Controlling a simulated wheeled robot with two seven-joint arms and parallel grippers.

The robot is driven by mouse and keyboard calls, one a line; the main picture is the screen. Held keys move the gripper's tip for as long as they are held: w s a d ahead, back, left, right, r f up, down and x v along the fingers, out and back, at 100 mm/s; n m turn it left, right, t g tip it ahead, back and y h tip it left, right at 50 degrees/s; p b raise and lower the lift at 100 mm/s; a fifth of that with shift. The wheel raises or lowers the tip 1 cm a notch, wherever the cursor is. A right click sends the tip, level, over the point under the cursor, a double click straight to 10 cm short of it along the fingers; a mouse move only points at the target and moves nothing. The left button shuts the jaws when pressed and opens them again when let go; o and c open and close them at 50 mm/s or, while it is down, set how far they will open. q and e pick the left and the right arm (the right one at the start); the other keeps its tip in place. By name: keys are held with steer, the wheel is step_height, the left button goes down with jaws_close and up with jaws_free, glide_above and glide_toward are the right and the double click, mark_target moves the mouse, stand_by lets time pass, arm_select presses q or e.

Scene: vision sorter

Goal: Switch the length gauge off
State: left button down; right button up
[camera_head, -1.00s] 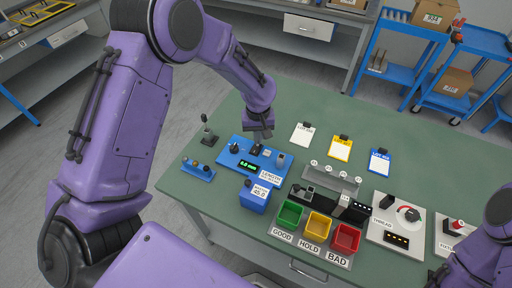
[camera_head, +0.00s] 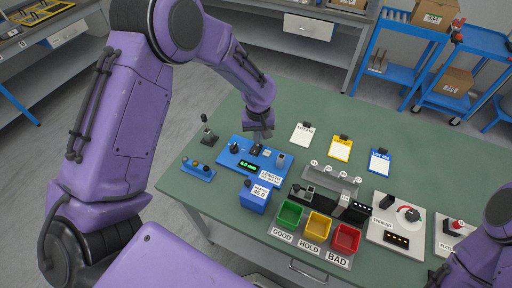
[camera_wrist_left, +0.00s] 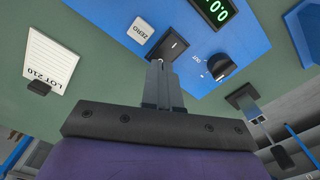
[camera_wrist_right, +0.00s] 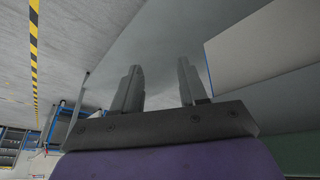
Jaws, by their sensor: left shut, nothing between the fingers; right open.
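The length gauge (camera_head: 268,163) is a blue plate on the green bench with a lit green display (camera_head: 248,165). In the left wrist view the plate (camera_wrist_left: 112,14) carries a white ZERO button (camera_wrist_left: 139,31), a black rocker switch (camera_wrist_left: 171,44), a black knob (camera_wrist_left: 221,66) and the display (camera_wrist_left: 214,10), which is lit. My left gripper (camera_head: 262,138) is shut and empty over the gauge's far side. Its fingertips (camera_wrist_left: 157,66) appear right at the rocker's near edge; I cannot tell whether they touch. My right gripper (camera_wrist_right: 159,72) is open and empty.
A joystick (camera_head: 207,136) and a small blue button strip (camera_head: 199,170) stand left of the gauge. A blue box (camera_head: 253,200) stands in front. Green, yellow and red bins (camera_head: 345,238) and the thread gauge (camera_head: 382,230) lie to the right. Lot cards (camera_head: 302,134) lie behind.

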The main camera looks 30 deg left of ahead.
arm_select(q)
steer(key=shift+f+b, duration=0.4)
steer(key=shift+f, duration=0.6)
stand_by(0.4)
steer(key=shift+s, duration=0.1)
steer(key=shift+r+p, duration=0.95)
steer(key=shift+p, duration=0.25)
step_height(320, 180, up, 5)
steer(key=p, duration=0.6)
steer(key=shift+r, duration=0.15)
